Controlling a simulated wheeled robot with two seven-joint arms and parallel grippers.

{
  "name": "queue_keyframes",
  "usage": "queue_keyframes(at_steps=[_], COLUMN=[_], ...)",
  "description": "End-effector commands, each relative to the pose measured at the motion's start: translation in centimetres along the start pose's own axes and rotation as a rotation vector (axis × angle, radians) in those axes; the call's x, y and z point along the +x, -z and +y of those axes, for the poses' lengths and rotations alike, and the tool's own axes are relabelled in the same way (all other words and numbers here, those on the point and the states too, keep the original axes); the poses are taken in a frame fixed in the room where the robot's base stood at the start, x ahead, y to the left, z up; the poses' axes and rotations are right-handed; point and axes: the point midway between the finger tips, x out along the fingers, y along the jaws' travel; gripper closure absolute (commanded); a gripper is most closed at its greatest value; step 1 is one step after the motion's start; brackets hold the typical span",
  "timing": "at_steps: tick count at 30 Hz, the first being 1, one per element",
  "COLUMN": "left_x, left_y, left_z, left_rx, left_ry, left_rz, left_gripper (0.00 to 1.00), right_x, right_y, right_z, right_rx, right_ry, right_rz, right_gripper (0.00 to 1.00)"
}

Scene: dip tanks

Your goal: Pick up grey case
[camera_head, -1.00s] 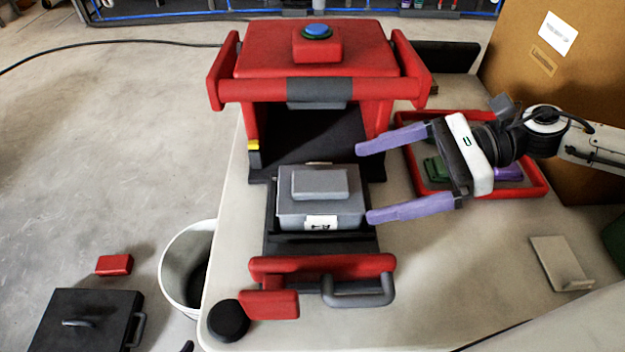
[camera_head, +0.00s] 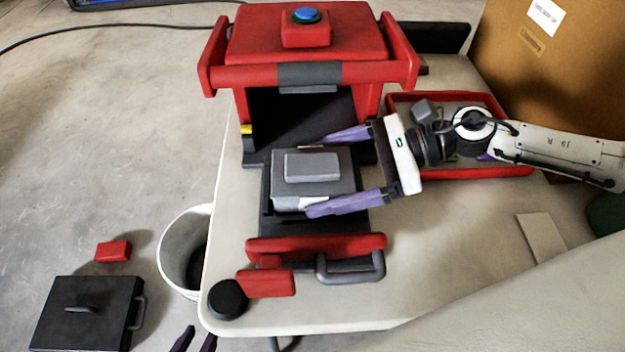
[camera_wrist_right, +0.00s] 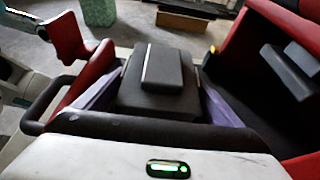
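The grey case (camera_head: 335,192), with a raised grey lid block (camera_head: 312,166), sits on the black pulled-out tray of the red press. In the right wrist view the case (camera_wrist_right: 150,103) stands between the two purple fingers. My right gripper (camera_head: 305,178) is open, one finger along the far side of the case and one along the near side, where it covers part of the white label. Whether the fingers touch the case is unclear. My left gripper (camera_head: 195,340) shows only as dark fingertips at the bottom edge, apart and empty, far from the case.
The red press (camera_head: 305,42) with a blue button stands behind the case. Its drawer front (camera_head: 316,246) and grey handle (camera_head: 352,268) are in front. A red tray (camera_head: 500,172) lies under my right arm. A white bucket (camera_head: 178,235) stands left of the table.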

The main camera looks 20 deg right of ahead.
Motion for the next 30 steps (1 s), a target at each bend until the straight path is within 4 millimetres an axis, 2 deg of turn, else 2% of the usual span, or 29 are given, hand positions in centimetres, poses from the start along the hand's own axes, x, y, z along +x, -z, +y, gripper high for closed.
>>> queue_keyframes(at_steps=[1,6,14,19,23,30], left_x=[0.0,0.0,-0.1,-0.3,-0.5,-0.7], left_y=[0.0,0.1,0.4,0.5,0.7,0.8], left_z=[0.0,0.0,0.1,0.1,0.1,0.1], left_rx=[-0.001,-0.001,-0.002,-0.002,-0.002,-0.001], left_ry=[0.0,-0.001,-0.001,-0.001,-0.001,0.001], left_rz=[0.001,0.001,0.006,0.007,0.006,0.001], left_gripper=[0.67,0.67,0.67,0.67,0.67,0.67], right_x=[0.0,0.0,-0.1,-0.5,-1.2,-3.0], right_y=[0.0,-0.1,-0.2,-1.2,-2.9,-7.2], right_z=[0.0,0.0,0.0,0.0,-0.1,-0.1], right_rx=[0.0,0.0,-0.001,-0.003,-0.005,-0.006], right_ry=[0.0,0.0,0.0,0.0,0.002,0.002], right_rz=[0.0,-0.001,-0.001,-0.001,-0.001,-0.001], right_gripper=[0.2,0.47,0.47,0.47,0.47,0.47])
